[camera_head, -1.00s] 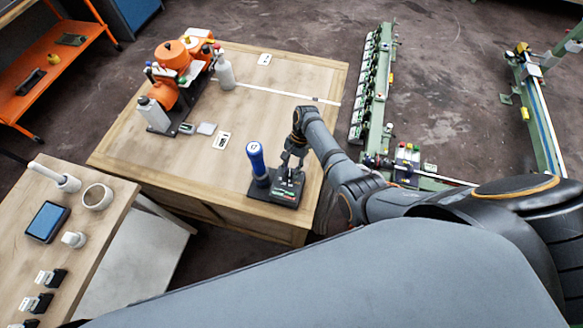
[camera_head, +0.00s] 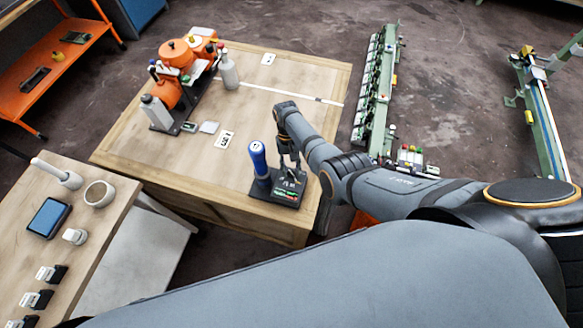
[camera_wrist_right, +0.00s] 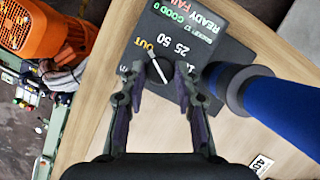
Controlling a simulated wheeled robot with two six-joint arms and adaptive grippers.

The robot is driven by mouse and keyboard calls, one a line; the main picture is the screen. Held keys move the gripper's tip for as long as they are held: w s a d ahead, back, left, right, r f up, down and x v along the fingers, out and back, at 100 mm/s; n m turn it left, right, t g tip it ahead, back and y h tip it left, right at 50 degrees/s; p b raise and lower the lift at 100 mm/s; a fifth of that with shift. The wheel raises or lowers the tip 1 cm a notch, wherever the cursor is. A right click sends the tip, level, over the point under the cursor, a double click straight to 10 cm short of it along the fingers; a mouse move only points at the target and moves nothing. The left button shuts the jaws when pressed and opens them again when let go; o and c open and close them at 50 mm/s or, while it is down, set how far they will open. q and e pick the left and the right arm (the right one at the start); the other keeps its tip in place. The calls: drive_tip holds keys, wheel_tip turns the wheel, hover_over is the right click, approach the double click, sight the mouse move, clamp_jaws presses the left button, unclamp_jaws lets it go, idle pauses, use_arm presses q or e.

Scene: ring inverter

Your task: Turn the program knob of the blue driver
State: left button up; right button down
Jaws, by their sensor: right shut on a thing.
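The blue driver (camera_head: 258,160) stands upright in a black base (camera_head: 266,196) near the front right of the wooden table. In the right wrist view its blue handle (camera_wrist_right: 285,110) reaches in from the right. The base has a panel with green, red and white lettering, "OUT", "25" and "50". My right gripper (camera_head: 289,178) points down at the panel beside the driver. My left gripper is not in view.
The wooden table (camera_head: 190,160) has clear room left of the base, with a small white card (camera_head: 225,141). An orange machine (camera_head: 172,85) and grey bottles stand at the back left. A green conveyor (camera_head: 377,85) runs beyond the table's right side.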

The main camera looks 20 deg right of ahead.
drive_tip(key=shift+n, duration=0.3)
idle(0.4)
drive_tip(key=c, duration=1)
unclamp_jaws()
drive_tip(key=shift+w+r, duration=0.1)
drive_tip(key=v, duration=1.1)
drive_tip(key=shift+w+a+r, duration=0.15)
drive_tip(key=shift+a+r, duration=0.05)
drive_tip(key=shift+r, duration=0.15)
